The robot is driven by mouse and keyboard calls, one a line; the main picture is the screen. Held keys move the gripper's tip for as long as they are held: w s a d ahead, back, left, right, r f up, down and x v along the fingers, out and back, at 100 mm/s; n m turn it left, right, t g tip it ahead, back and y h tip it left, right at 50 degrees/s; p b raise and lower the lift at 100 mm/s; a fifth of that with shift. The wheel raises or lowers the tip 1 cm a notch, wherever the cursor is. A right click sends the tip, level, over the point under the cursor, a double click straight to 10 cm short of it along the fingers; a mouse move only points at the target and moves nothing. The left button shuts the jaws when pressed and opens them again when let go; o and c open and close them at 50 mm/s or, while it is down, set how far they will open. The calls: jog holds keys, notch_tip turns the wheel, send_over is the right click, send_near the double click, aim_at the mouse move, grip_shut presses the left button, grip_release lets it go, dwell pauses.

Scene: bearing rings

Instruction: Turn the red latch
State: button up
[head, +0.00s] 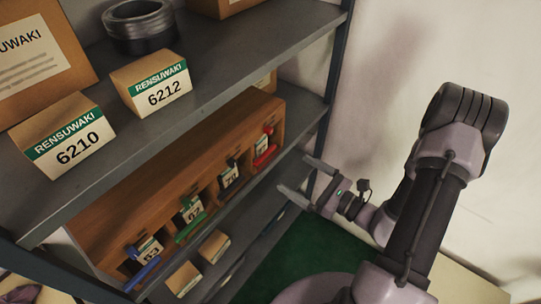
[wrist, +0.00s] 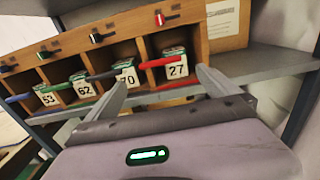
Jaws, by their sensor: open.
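A long wooden cabinet (head: 180,165) on a grey shelf has several open compartments, each with a coloured bar across its front and a small latch above. The red latch (wrist: 167,18) sits above the compartment numbered 27, at the right end of the row in the wrist view; it also shows in the head view (head: 268,131). A red bar (wrist: 170,61) crosses the front of that compartment. My gripper (head: 296,176) is open and empty, in front of the shelf, right of the cabinet's red end. In the wrist view its fingers (wrist: 162,80) point towards compartment 27, below the latch.
The upper shelf (head: 220,62) overhangs the cabinet and holds boxes labelled 6210 (head: 75,145) and 6212 (head: 165,92) and a dark ring (head: 138,27). A dark shelf post (head: 335,65) stands at the right. Two small boxes (head: 214,246) lie on the lower shelf.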

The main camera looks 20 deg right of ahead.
aim_at(267, 156)
jog(key=b+x, duration=0.1)
jog(key=x, duration=0.8)
jog(key=shift+w+a, duration=0.2)
jog(key=shift+w, duration=0.05)
jog(key=c, duration=1.8)
jog(key=shift+c, duration=0.2)
